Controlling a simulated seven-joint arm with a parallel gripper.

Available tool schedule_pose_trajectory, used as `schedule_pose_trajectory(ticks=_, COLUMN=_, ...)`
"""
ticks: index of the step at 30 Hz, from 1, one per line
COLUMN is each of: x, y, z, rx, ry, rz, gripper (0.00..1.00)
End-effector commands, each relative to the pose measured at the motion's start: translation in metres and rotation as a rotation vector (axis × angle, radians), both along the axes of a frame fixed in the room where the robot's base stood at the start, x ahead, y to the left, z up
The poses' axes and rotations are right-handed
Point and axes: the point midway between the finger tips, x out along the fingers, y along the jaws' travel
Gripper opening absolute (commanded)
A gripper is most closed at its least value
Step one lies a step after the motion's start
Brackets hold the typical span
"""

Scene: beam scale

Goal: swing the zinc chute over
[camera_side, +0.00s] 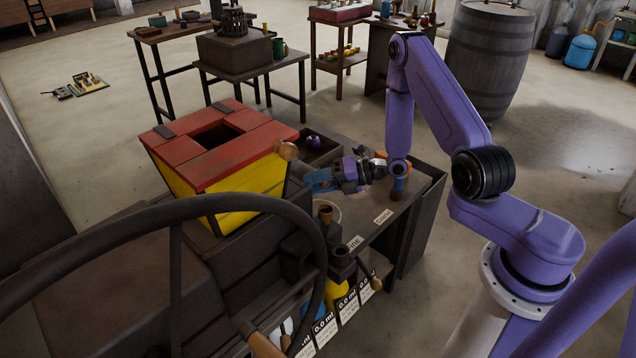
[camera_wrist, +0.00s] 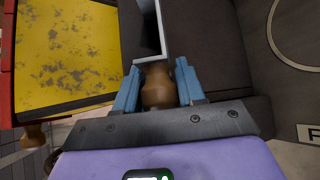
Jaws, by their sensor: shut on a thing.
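The zinc chute (camera_wrist: 150,30) shows in the wrist view as a grey metal channel with a rounded brown wooden knob (camera_wrist: 157,88) at its near end. My gripper (camera_wrist: 157,90) has its two blue fingers on either side of this knob, shut on it. In the side view my gripper (camera_side: 320,181) is low over the bench, just right of the red and yellow box. The chute itself cannot be made out clearly there.
The yellow box with a red top (camera_side: 225,150) stands close beside my gripper; another wooden knob (camera_side: 287,151) sits at its right corner. A large dark wheel (camera_side: 313,240) rises in front. The bench (camera_side: 405,218) has labels and a pale ring (camera_wrist: 280,45).

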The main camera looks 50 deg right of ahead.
Motion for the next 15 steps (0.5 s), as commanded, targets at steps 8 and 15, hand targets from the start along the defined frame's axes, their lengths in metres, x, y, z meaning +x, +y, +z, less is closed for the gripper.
schedule_pose_trajectory(ticks=8, x=-0.0005, y=-0.0004, z=-0.0006, rx=0.000, ry=0.003, rz=-0.001, gripper=0.60)
schedule_pose_trajectory(ticks=15, x=-0.0013, y=-0.0017, z=0.0002, rx=0.001, ry=0.002, rz=-0.002, gripper=0.60)
